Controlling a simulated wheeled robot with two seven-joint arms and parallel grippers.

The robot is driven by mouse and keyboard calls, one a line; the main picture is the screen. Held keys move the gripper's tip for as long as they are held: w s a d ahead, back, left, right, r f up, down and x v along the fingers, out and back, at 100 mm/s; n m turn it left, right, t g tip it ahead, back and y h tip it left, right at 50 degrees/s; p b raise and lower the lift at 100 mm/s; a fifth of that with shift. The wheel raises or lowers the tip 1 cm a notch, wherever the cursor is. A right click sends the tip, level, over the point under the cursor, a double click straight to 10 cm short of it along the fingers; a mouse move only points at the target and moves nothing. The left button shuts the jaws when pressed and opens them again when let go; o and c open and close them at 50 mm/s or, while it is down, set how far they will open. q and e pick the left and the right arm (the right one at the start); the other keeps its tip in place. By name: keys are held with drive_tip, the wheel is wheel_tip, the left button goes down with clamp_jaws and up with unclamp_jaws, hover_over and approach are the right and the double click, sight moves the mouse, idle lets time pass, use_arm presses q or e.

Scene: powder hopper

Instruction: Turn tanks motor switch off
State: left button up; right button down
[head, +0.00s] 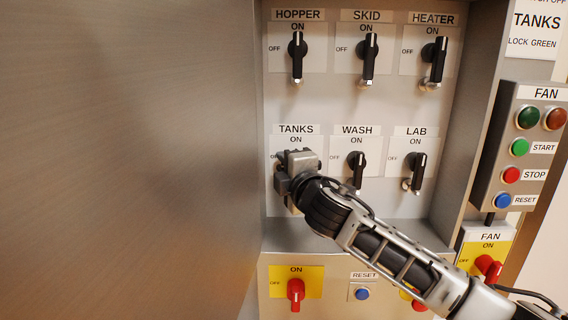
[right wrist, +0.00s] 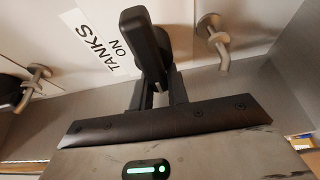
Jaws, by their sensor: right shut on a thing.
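The TANKS switch has its label (head: 296,130) at the left of the lower row in the head view. My right gripper (head: 284,172) covers its handle there. In the right wrist view the black switch handle (right wrist: 146,42) stands between the two fingers of my right gripper (right wrist: 158,92), which is shut on it. The TANKS ON label (right wrist: 105,40) shows beside the handle, turned by the camera's tilt. My left gripper is not in view.
The WASH switch (head: 356,168) and LAB switch (head: 416,172) are to the right. HOPPER (head: 297,54), SKID (head: 368,56) and HEATER (head: 432,60) switches are above. A large metal wall (head: 130,160) stands left. A red-handled switch (head: 295,292) sits below.

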drive_tip(key=shift+w+d+f, duration=0.15)
drive_tip(key=shift+d+f, duration=0.1)
drive_tip(key=shift+d, duration=0.05)
drive_tip(key=c, duration=1.4)
unclamp_jaws()
drive_tip(key=shift+o, duration=0.2)
drive_tip(key=shift+r, duration=0.15)
drive_tip(key=b+v, duration=0.2)
drive_tip(key=v, duration=1.4)
drive_tip(key=shift+b, duration=0.3)
drive_tip(key=shift+a, duration=0.1)
